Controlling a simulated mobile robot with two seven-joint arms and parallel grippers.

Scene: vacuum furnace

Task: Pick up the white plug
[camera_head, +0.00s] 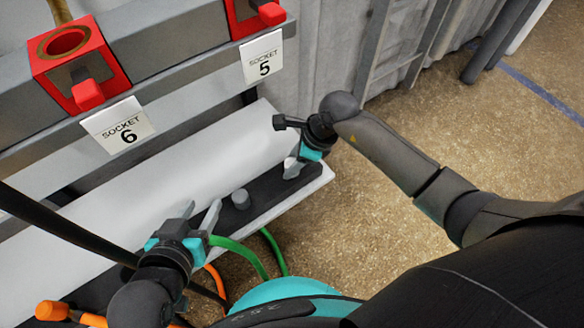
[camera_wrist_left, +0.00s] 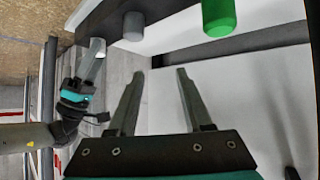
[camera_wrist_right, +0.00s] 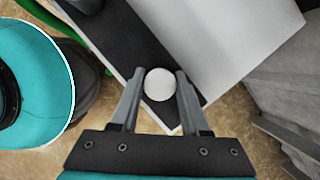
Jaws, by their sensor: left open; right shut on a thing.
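The white plug (camera_wrist_right: 158,84) shows as a round white top between the fingers of my right gripper (camera_wrist_right: 157,78) in the right wrist view. My right gripper is shut on its sides. In the head view my right gripper (camera_head: 298,160) is at the right end of the dark strip, and its fingers mostly hide the plug. My left gripper (camera_head: 203,213) is open with nothing between its fingers, near the shelf's front edge. In the left wrist view, my left gripper's fingers (camera_wrist_left: 160,74) are spread apart.
A grey plug (camera_head: 240,198) stands on the dark strip between my grippers. A green plug (camera_wrist_left: 218,15) stands beside it in the left wrist view. Red sockets labelled 6 (camera_head: 72,52) and 5 (camera_head: 255,14) are on the rail above. Green and orange cables hang below the shelf (camera_head: 150,175).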

